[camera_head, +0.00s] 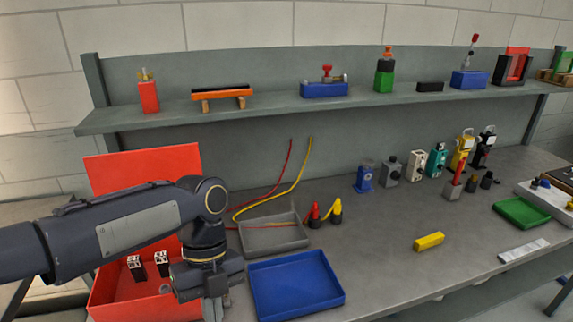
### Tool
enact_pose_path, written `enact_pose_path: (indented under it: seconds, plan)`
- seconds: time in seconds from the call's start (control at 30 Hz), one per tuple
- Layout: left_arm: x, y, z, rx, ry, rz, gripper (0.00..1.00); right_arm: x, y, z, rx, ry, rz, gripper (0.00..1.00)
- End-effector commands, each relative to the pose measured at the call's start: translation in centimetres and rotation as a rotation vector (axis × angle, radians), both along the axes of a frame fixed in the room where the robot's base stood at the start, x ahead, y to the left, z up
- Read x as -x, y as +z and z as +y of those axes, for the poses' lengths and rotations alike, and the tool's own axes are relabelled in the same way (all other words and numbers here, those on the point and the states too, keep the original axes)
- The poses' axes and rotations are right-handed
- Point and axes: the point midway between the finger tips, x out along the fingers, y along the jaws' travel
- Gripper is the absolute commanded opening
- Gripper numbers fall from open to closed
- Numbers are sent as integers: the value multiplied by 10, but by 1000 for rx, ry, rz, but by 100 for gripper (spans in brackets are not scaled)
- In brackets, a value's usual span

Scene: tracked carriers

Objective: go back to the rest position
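My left arm comes in from the left in the head view. My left gripper (212,305) points down over the right part of the open red box, beside the blue tray (297,311). Its fingertips are near or past the bottom edge, so I cannot see whether they are open or shut, or whether they hold anything. My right arm and gripper are not in view. The open red box (105,172), with its lid raised, stands at the left of the grey bench and holds small black-and-white parts (136,268).
A grey tray (262,240) lies behind the blue one. A yellow block (429,241), a green tray (521,213) and several small devices (390,170) stand to the right. A shelf (270,101) with tools runs along the back. The bench's centre front is clear.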

Motion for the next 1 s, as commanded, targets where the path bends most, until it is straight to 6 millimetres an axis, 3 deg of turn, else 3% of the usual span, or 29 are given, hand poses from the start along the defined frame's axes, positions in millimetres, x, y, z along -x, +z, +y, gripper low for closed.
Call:
enact_pose_path:
  seconds: [0.17, 0.37, 0.47, 0.6, 0.8, 1.0]
  plan:
    - [10, 2, 13, -48, 229, -54, 0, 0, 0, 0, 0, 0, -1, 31]
    - [27, 1, 33, -100, 634, -122, 0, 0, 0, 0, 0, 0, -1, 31]
    - [39, -1, 45, -113, 922, -151, 0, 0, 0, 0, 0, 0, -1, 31]
    - [62, -10, 65, -86, 1493, -152, 0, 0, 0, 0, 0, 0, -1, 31]
    - [87, -26, 80, 68, 2243, 11, 0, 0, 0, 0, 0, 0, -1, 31]
    - [96, -35, 84, 190, 2579, 182, 0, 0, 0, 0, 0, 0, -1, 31]
